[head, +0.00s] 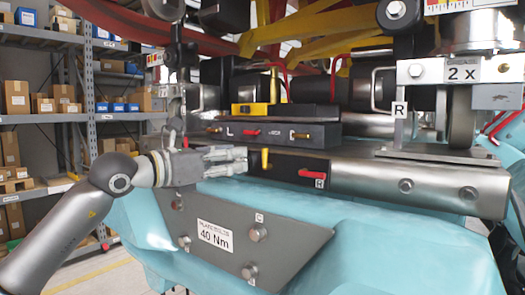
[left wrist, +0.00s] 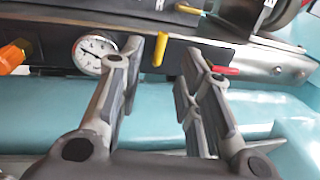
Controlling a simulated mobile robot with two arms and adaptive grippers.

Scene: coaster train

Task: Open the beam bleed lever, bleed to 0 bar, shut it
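A yellow lever (head: 265,158) stands upright on the dark front panel of the steel beam (head: 420,185). It also shows in the left wrist view (left wrist: 159,50). A red lever (head: 312,174) lies near level to its right, above an R label; the wrist view shows it too (left wrist: 225,71). I cannot tell which is the bleed lever. A round white gauge (left wrist: 95,53) sits left of the yellow lever; its reading is too small to tell. My left gripper (head: 243,160) is open and empty, just left of the yellow lever in the head view. My right gripper is not in view.
A block marked L with a small red handle (head: 250,133) sits on top of the beam. An orange fitting (left wrist: 14,55) is left of the gauge. A "40 Nm" plate (head: 270,250) hangs below, over a teal body. Yellow and red straps hang above.

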